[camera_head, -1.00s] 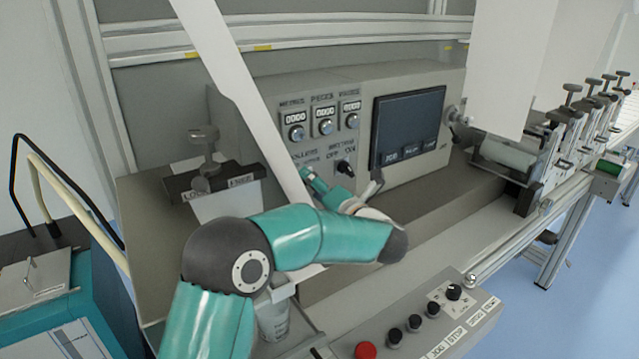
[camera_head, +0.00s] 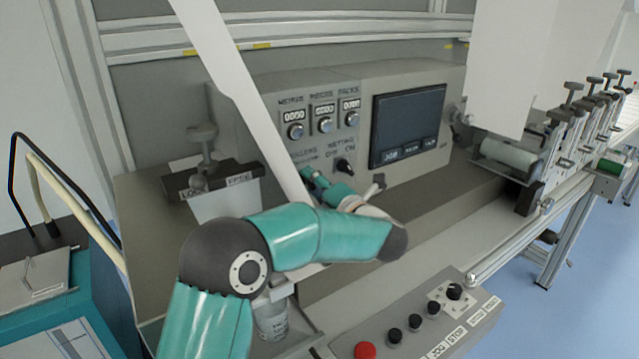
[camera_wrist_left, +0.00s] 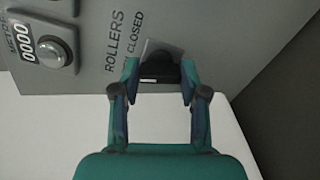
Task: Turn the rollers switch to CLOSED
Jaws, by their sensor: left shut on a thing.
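The rollers switch (camera_wrist_left: 160,66) is a dark knob on the grey control panel (camera_wrist_left: 225,25), beside the printed words ROLLERS and CLOSED in the left wrist view. My left gripper (camera_wrist_left: 160,76) has its two teal fingers on either side of this knob and is shut on it. In the head view my left gripper (camera_head: 312,182) is at the panel's lower left part, below the ROLLERS label (camera_head: 303,153). There the gripper and a white web strip hide the switch. The knob's exact pointing direction is hard to tell. My right gripper is not in view.
The wetting knob (camera_head: 345,166) is close to the right of my left gripper. Three counters with knobs sit above, and a dark screen (camera_head: 407,125) is to the right. The white web strip (camera_head: 245,95) slants down close by. A button box (camera_head: 420,325) stands in front.

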